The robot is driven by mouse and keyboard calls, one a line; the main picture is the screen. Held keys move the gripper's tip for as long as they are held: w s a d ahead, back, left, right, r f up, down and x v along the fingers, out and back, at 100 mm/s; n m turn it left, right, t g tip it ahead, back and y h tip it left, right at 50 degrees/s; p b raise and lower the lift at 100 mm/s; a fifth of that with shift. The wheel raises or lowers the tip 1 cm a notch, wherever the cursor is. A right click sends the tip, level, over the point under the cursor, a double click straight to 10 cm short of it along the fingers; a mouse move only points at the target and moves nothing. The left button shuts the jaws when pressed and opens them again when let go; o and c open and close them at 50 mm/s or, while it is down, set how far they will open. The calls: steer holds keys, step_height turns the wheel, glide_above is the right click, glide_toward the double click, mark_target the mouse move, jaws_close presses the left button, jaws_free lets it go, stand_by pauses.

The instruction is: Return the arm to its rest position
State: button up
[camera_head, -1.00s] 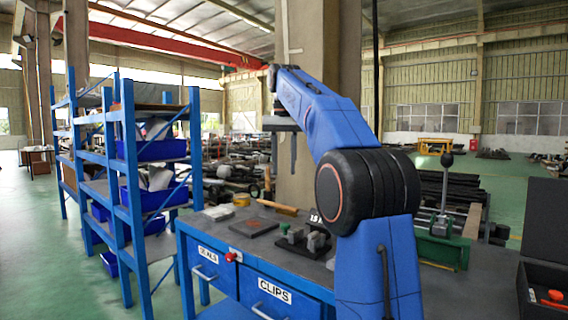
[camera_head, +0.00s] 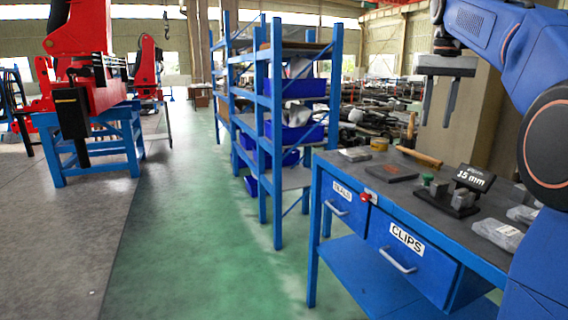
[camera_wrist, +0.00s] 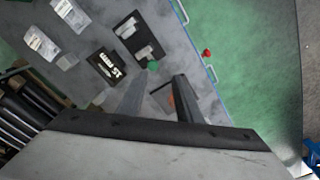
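My blue arm (camera_head: 497,45) is raised and bent at the right of the head view. My gripper (camera_head: 439,122) hangs from it above the workbench, with its fingers pointing down. The two fingers stand apart with nothing between them. In the wrist view my gripper (camera_wrist: 158,85) also shows its fingers spread, with the bench top below them.
The blue workbench (camera_head: 345,178) has drawers marked SEALS and CLIPS. On it are a 15 mm sign (camera_head: 474,178), a hammer (camera_head: 418,157) and clear bags (camera_head: 497,233). A blue shelf rack (camera_head: 277,130) stands left of it. Green floor (camera_head: 190,240) lies open further left, before red cranes (camera_head: 85,70).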

steer(key=s+a+f+n+t, duration=0.1)
steer(key=s+a+f, duration=0.3)
steer(key=s+f, duration=0.6)
steer(key=s+a+f+n+t, duration=0.1)
steer(key=s+a+f, duration=0.3)
steer(key=s+f, duration=0.7)
steer(key=s+a+f+n+t, duration=0.2)
steer(key=s+a+f, duration=0.2)
steer(key=s+f, duration=0.6)
step_height(320, 180, down, 5)
steer(key=shift+s, duration=0.25)
steer(key=shift+a, duration=0.1)
